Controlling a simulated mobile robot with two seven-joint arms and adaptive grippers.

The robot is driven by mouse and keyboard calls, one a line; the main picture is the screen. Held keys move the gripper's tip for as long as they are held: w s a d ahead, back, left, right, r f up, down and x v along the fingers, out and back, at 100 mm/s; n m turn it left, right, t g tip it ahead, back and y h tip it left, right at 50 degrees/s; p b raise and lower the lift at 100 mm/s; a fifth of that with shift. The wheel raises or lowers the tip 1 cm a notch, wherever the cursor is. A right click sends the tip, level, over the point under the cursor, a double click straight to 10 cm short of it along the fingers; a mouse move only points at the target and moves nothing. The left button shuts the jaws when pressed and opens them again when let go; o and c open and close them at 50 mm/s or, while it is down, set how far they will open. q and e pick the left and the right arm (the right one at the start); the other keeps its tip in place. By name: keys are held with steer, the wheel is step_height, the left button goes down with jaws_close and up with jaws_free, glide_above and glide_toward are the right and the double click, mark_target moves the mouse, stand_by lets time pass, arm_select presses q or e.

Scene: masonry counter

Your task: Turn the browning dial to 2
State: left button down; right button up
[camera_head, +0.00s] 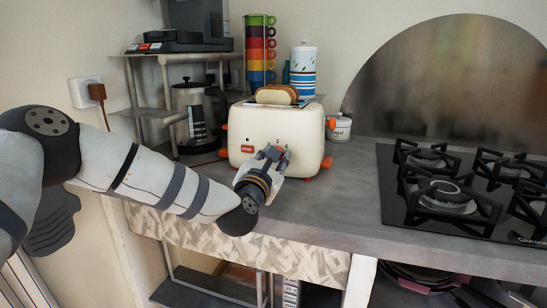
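A cream toaster (298,125) with orange feet and side levers stands on the grey counter, a slice of bread (276,96) showing at its top. A small red label sits on its front at the left. Small dark numerals show on the front, just above my gripper. The browning dial itself is hidden behind the gripper. My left gripper (273,154) reaches in from the left, with its fingers at the lower front of the toaster. I cannot tell whether the fingers touch the dial or how far apart they are. My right gripper is not in view.
A black gas hob (402,208) fills the counter's right side. A metal rack with a French press (193,118) stands left of the toaster. Stacked coloured mugs (259,50), a striped canister (303,83) and a white pot (340,128) stand behind. The counter front is clear.

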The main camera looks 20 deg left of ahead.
arm_select(q)
steer(key=shift+m, duration=0.8)
steer(key=shift+f, duration=0.1)
steer(key=c, duration=1.2)
jaws_free()
steer(key=shift+c, duration=0.2)
steer(key=shift+s, duration=0.1)
steer(key=s, duration=1.2)
steer(key=shift+f, duration=0.35)
steer(key=shift+w+d, duration=0.1)
